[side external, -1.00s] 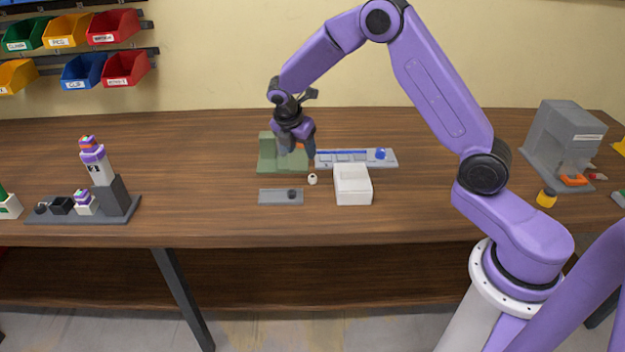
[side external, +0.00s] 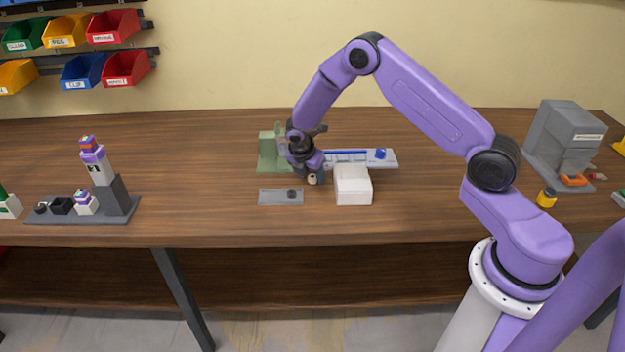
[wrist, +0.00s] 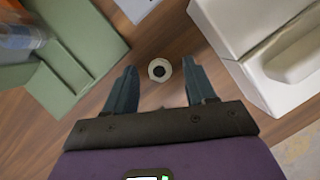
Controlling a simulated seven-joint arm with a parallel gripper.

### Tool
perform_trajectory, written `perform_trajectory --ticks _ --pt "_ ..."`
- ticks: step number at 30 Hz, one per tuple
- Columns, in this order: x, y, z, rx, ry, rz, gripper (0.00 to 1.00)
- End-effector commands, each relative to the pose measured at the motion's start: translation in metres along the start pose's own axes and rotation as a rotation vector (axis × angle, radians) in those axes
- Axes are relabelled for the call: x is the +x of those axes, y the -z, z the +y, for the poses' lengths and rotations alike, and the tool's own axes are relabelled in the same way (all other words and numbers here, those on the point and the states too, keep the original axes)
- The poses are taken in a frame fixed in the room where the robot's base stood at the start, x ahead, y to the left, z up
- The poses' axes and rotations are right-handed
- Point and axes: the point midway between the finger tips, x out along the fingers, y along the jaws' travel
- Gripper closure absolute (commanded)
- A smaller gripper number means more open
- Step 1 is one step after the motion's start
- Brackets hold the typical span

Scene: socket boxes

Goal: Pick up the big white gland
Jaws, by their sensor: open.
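The big white gland (wrist: 159,70) is a small round whitish ring with a dark centre, standing on the wooden table. In the side view the white gland (side external: 312,180) shows just below my gripper (side external: 311,177), left of the white box. In the wrist view my gripper (wrist: 160,88) is open, one finger on each side.
A white box (side external: 353,190) stands close on the right. A green fixture (side external: 268,155) stands behind left; it also shows in the wrist view (wrist: 100,35). A grey tray (side external: 270,198) with a dark round part lies in front. A light rail (side external: 388,160) lies behind the box.

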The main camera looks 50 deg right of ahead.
Motion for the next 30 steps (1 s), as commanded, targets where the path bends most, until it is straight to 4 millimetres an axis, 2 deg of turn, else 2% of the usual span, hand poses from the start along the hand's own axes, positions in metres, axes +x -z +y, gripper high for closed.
perform_trajectory --ticks 8,9,13,14,24,30 --pt "0.004 0.0 0.001 0.0 -0.002 -0.001 0.45" --pt "0.004 0.0 0.001 0.0 -0.002 0.0 0.51" --pt "0.004 0.0 0.0 0.0 -0.001 0.0 0.94" --pt "0.004 0.0 0.0 0.0 -0.001 0.0 1.0" --pt "0.003 0.0 0.001 0.0 -0.002 0.0 1.0" --pt "-0.009 -0.005 0.001 0.002 -0.003 0.0 1.0"
